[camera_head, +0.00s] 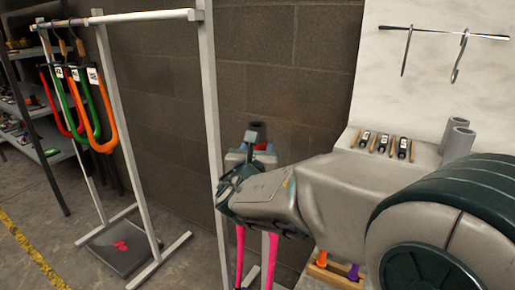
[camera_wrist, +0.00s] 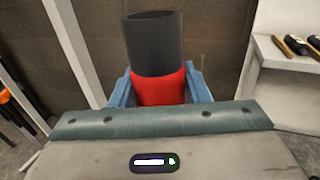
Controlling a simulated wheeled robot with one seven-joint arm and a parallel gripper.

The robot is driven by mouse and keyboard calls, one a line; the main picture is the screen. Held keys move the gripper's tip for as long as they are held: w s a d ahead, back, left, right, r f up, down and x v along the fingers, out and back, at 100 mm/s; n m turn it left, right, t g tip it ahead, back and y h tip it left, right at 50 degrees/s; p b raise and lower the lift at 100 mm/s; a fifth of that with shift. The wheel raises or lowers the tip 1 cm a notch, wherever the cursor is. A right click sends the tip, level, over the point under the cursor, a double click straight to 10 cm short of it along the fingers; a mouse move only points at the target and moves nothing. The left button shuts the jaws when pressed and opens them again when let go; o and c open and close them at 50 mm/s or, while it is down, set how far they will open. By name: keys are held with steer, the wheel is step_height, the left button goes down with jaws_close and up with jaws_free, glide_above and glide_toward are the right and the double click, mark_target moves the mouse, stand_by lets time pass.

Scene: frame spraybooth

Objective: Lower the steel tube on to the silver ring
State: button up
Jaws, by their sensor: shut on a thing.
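My gripper (camera_head: 252,158) is near the middle of the head view, beside a white post. Its blue fingers are shut on an upright dark grey tube (camera_head: 258,130) with a red lower part. In the wrist view the tube (camera_wrist: 152,43) has an open, hollow top, and the red part (camera_wrist: 163,88) sits between the fingers of my gripper (camera_wrist: 160,92). Two pink legs (camera_head: 240,255) show below my wrist; my arm hides whether they join the tube. I cannot make out a silver ring; what lies under the tube is hidden.
A white rack (camera_head: 118,17) holds orange and green U-shaped frames (camera_head: 98,110) on hooks. A light bench (camera_head: 428,152) at right carries several small labelled items and grey cylinders (camera_head: 457,140). A hook (camera_head: 460,58) hangs on the back panel. A block wall is close behind.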

steer(key=shift+f+b, duration=0.3)
steer(key=shift+f, duration=0.1)
steer(key=shift+f+b, duration=2.25)
steer(key=shift+b, duration=0.15)
